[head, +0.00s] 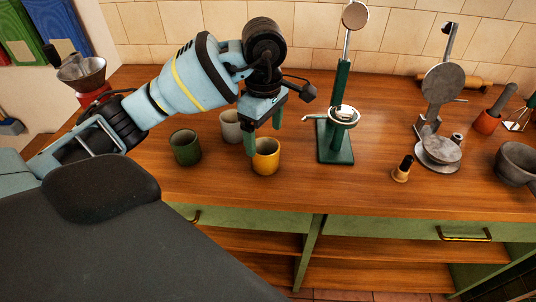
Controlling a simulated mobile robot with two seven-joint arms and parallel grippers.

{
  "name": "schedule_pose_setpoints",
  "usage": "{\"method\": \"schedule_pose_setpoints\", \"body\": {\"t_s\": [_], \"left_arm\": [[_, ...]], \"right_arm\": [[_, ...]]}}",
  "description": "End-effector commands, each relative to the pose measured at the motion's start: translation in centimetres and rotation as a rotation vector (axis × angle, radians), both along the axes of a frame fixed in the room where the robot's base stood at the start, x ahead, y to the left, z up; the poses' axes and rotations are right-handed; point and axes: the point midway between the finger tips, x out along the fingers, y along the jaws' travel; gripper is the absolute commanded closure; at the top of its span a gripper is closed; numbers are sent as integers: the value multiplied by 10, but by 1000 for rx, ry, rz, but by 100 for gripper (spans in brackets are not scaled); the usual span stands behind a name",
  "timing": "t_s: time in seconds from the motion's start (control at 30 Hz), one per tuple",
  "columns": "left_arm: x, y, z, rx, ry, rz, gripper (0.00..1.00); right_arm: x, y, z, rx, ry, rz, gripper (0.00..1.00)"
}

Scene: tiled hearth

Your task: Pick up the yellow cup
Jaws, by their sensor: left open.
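The yellow cup (265,160) stands upright on the wooden counter, left of the middle of the head view. My left gripper (265,134) is above and around the cup's back and left side, with its green fingers pointing down. The fingers are apart. One fingertip is close to the cup's left rim; I cannot tell whether it touches. The other finger is behind and to the right of the cup's rim. My right gripper does not show.
A green cup (185,148) and a grey cup (231,126) stand just left of the yellow cup. A green stand with a metal dish (336,150) is to its right. A metal press (438,120), a wooden stamp (402,170) and a dark bowl (515,163) are farther right. The counter's front is clear.

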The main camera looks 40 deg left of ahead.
Motion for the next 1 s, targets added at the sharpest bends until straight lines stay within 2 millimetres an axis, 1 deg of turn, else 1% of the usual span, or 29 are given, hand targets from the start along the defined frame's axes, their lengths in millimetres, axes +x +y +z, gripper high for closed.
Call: {"method": "schedule_pose_setpoints", "body": {"t_s": [0.1,0.17,0.27,0.37,0.43,0.6,0.73,0.83,1.0], "left_arm": [[0,0,-13,0,4,0,17],[0,0,-20,-1,5,0,17],[0,0,-23,0,0,-1,17],[0,0,-24,0,0,-1,17],[0,0,-30,0,3,-1,17],[2,1,-54,0,4,0,17],[2,1,-69,0,2,0,17],[2,1,-74,-1,0,-1,17],[2,1,-74,-1,-1,-1,17]], "right_arm": [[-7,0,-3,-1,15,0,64],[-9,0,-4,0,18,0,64],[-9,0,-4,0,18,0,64],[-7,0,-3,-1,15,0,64],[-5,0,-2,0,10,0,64],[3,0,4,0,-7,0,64],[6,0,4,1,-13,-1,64],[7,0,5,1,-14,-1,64],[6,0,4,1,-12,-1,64]]}}
